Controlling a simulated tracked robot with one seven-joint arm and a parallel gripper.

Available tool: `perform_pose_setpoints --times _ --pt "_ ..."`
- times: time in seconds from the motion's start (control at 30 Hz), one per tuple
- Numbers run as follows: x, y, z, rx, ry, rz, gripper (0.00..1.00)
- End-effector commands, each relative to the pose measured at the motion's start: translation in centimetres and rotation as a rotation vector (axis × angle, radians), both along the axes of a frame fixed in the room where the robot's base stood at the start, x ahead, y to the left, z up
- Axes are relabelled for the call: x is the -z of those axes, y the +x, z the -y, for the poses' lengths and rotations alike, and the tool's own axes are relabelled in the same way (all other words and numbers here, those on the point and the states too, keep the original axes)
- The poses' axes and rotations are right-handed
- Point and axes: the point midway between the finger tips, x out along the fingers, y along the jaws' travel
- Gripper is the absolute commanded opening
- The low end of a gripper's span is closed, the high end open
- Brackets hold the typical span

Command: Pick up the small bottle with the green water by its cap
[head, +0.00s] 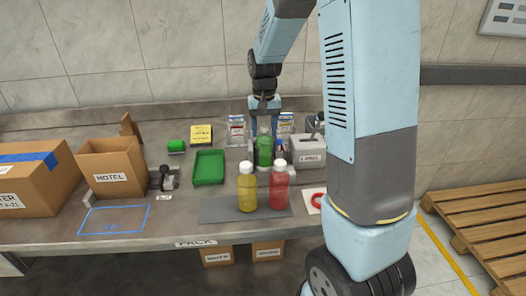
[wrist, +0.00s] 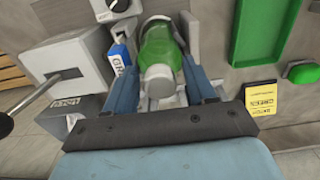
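The small bottle with green water stands at the back of the bench in the head view (head: 264,153), behind the yellow and red bottles. In the wrist view the green bottle (wrist: 157,44) points its pale cap (wrist: 159,80) toward the camera. In the wrist view my gripper (wrist: 160,75) has one blue finger on each side of the cap, with gaps showing between cap and fingers. It looks open and holds nothing. The cap is hidden by my gripper in the head view.
A yellow bottle (head: 247,190) and a red bottle (head: 279,187) stand in front on a dark mat (head: 218,209). A green tray (head: 208,167) lies to the left. A grey labelled box (head: 309,152) is close on the right. Cardboard boxes stand far left.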

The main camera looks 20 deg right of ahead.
Motion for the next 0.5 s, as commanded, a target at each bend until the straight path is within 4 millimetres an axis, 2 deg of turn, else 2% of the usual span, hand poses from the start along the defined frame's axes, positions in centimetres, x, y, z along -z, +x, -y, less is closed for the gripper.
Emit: perform_pose_setpoints --times 0.17,0.5 --pt "0.11 -0.06 -0.04 -0.001 0.001 -0.003 0.54" --pt "0.04 -0.07 -0.07 -0.001 0.000 -0.002 0.21"
